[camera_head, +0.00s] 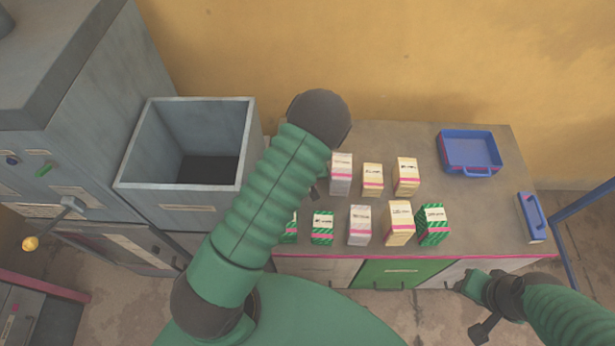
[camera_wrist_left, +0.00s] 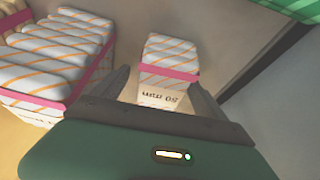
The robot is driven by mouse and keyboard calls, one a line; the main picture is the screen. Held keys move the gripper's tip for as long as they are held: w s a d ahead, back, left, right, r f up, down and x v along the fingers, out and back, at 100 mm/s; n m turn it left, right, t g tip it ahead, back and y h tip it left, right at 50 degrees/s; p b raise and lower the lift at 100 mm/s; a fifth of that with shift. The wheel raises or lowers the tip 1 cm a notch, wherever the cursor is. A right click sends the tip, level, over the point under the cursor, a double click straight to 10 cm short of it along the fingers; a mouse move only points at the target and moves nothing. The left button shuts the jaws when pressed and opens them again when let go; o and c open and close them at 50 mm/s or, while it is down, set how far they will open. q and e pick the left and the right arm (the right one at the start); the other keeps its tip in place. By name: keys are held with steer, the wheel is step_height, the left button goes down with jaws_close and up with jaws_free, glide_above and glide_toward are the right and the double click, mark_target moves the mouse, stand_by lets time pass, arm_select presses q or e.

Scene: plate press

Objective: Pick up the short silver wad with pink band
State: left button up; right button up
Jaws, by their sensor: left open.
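In the left wrist view, a short pale silver wad (camera_wrist_left: 170,55) with orange stripes and a pink band stands between the fingers of my left gripper (camera_wrist_left: 157,80). The gripper is open, with a finger on either side of the wad. Whether they touch it I cannot tell. In the head view my left arm hides most of this gripper and what is under it. Two silver wads with pink bands show on the counter there, one in the back row (camera_head: 341,175) and one in the front row (camera_head: 360,226). My right gripper (camera_head: 473,300) is low at the right, beside the counter front.
Larger striped stacks (camera_wrist_left: 55,65) stand close on the left in the wrist view. Cream wads (camera_head: 400,222) and green striped wads (camera_head: 432,226) share the counter (camera_head: 490,220). A blue tray (camera_head: 470,152) lies at the back right. A grey open bin (camera_head: 185,188) is at the left.

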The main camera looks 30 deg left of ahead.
arm_select(q)
steer(key=shift+s+a, duration=0.1)
steer(key=shift+a, duration=0.1)
steer(key=shift+f, duration=0.2)
steer(key=shift+d, duration=0.1)
stand_by(0.3)
steer(key=c, duration=1.5)
